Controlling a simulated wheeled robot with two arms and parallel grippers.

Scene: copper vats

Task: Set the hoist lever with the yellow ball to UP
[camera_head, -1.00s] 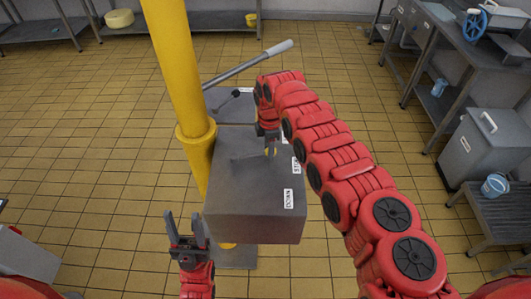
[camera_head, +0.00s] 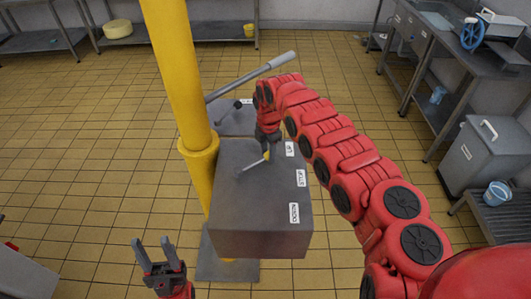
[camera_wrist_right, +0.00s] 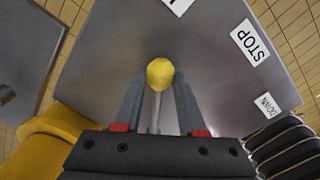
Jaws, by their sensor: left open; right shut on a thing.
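The lever points toward the far side, near the UP label (camera_head: 290,149); the STOP label (camera_head: 301,178) and DOWN label (camera_head: 294,212) are nearer. In the right wrist view the ball (camera_wrist_right: 159,74) sits between the fingertips, and the right gripper is shut on it. My left gripper (camera_head: 157,252) is open and empty, low left of the box.
A thick yellow post (camera_head: 178,75) stands left of the box. Behind the box, a second grey block (camera_head: 232,122) carries a small black knob, and a long grey handle (camera_head: 250,75) slants above it. Benches line the right.

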